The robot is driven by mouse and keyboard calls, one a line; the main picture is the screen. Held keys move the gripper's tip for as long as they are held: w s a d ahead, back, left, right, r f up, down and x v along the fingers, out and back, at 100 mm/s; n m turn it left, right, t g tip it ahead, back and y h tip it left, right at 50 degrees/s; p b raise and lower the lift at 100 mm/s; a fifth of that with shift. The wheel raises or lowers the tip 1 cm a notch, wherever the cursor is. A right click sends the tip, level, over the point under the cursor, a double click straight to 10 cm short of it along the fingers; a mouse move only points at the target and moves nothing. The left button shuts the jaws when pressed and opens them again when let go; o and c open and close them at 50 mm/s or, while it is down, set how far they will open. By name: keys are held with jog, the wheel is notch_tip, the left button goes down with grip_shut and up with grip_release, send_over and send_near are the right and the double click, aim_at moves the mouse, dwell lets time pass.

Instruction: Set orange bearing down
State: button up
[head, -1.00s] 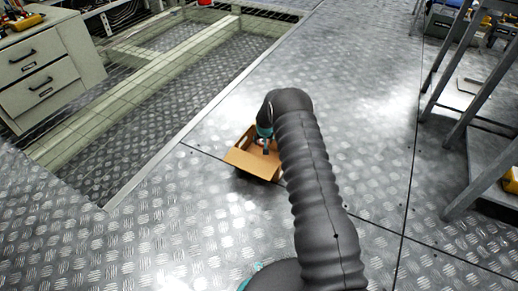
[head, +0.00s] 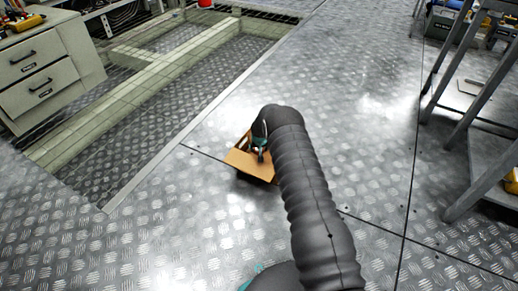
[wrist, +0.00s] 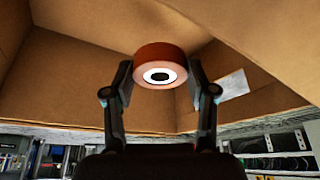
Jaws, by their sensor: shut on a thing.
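The orange bearing (wrist: 160,56) is a reddish-orange ring with a pale inner ring and a dark bore. In the wrist view my gripper (wrist: 158,72) is shut on it, one finger against each side. Cardboard walls of an open box (wrist: 75,88) surround the bearing in that view. In the head view the box (head: 248,166) stands on the metal floor, and my wrist reaches down into it. The bearing is hidden there behind my arm and the box. I cannot tell whether the bearing touches the box's bottom.
A drawer cabinet (head: 45,70) stands at the upper left beside a recessed pit (head: 150,110) with a pale frame. A metal rack (head: 480,130) stands at the right. A red container (head: 205,3) is at the top. The tread-plate floor around the box is mostly clear.

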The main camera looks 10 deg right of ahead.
jog(key=shift+f+b, duration=0.55)
jog(key=shift+b, duration=0.05)
jog(key=o, duration=1.3)
jog(key=shift+r, duration=0.1)
